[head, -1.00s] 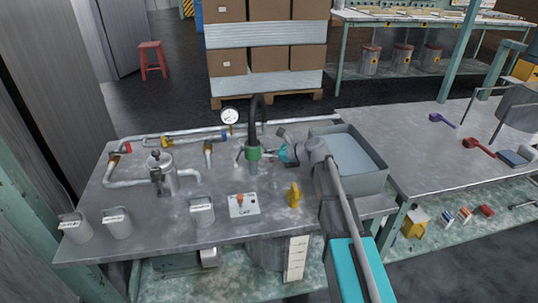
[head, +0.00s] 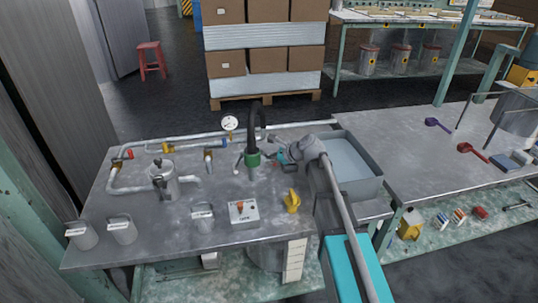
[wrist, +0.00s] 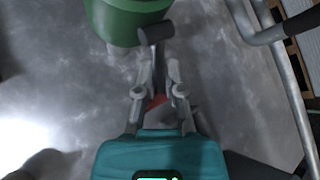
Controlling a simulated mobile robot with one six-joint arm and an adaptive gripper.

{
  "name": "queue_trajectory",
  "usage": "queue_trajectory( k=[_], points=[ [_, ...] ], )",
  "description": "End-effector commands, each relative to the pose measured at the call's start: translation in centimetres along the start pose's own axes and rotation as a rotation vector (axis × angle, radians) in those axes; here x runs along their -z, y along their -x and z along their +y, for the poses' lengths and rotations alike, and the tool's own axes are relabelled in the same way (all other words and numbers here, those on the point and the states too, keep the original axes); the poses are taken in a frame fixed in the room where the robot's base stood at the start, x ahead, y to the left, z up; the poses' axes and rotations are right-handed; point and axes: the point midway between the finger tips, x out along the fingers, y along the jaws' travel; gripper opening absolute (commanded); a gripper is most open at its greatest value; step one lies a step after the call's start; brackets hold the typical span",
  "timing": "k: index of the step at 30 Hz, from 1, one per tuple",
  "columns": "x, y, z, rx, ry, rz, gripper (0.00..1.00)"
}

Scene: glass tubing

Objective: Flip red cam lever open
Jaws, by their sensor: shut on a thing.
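The green coupling (head: 253,160) stands upright on the workbench with a black hose curving up from it. It shows at the top of the wrist view as a green cylinder (wrist: 128,20). My gripper (head: 280,157) is low at its right side. In the wrist view its fingers (wrist: 158,72) are nearly together around a narrow piece, and a red part, apparently the red cam lever (wrist: 157,101), shows between them. The fingers hide most of that piece. A dark cylindrical end (wrist: 155,33) sticks out past the fingertips, beside the green body. A grey lever (head: 238,162) is at the coupling's left.
A yellow object (head: 292,200) and a small control box (head: 243,211) stand in front of the coupling. Pipes, a gauge (head: 229,123) and a metal pot (head: 163,180) are behind and left.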

Motion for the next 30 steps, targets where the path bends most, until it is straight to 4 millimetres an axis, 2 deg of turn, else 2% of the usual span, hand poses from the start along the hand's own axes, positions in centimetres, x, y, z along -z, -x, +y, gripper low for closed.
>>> queue_trajectory(
  k=[1,18,30],
  points=[
    [-0.5,0.5,-0.3,0.0,0.025,0.037,0.0],
    [-0.9,1.9,-1.2,0.002,0.298,0.442,0.0],
    [-1.2,2.4,-1.5,0.002,0.421,0.63,0.0]
  ],
)
